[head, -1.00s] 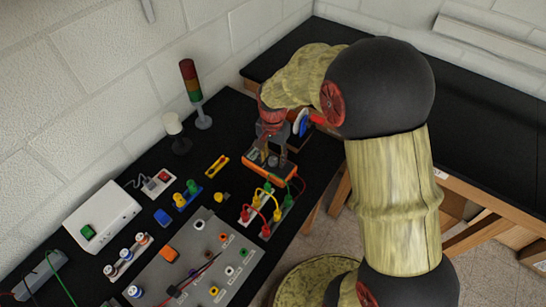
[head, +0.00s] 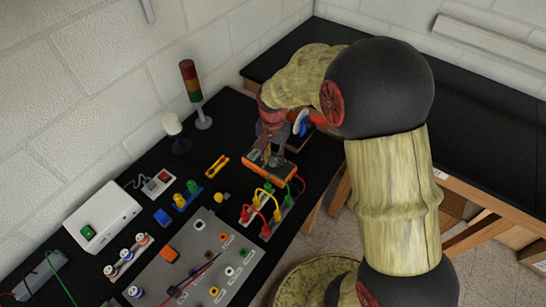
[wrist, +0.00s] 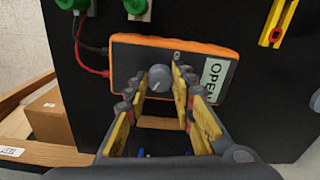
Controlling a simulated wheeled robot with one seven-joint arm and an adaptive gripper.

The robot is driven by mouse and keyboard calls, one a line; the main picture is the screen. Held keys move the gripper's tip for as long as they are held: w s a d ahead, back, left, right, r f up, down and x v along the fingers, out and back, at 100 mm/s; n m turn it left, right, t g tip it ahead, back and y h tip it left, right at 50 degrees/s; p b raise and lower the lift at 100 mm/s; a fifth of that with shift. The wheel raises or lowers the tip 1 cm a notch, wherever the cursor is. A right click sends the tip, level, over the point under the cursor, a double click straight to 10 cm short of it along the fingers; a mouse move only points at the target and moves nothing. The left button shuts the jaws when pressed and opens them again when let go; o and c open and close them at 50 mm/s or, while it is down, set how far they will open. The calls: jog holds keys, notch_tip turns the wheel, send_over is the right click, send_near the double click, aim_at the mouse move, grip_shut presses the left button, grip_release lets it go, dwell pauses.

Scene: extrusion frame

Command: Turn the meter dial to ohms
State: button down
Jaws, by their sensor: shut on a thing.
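The orange-rimmed meter (head: 282,172) lies on the black bench under my gripper. In the wrist view the meter (wrist: 125,62) spans the upper middle, with its round grey dial (wrist: 160,77) near its centre. A pale display (wrist: 214,72) at its right end reads what looks like "OPEN", sideways. My gripper (wrist: 160,82) points down at the meter, its fingertips on either side of the dial and shut on it. In the head view my gripper (head: 268,152) covers much of the meter's face. The dial's pointer setting is too small to read.
Red and black leads (wrist: 92,58) run from the meter's left end. Green plugs (wrist: 72,4) and a yellow tool (wrist: 279,22) lie near the meter. A signal tower (head: 192,85) stands behind. Patch cables (head: 262,205) sit close in front.

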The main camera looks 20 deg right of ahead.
aim_at(273, 160)
jog(key=n+p, duration=0.2)
jog(key=n, duration=0.3)
jog(key=shift+n+p, duration=0.3)
jog(key=shift+n, duration=0.1)
jog(key=n+p, duration=0.1)
jog(key=n, duration=0.4)
jog(key=shift+n+p, duration=0.3)
jog(key=c, duration=1.5)
grip_release()
jog(key=shift+r, duration=0.1)
notch_tip(273, 160, up, 12)
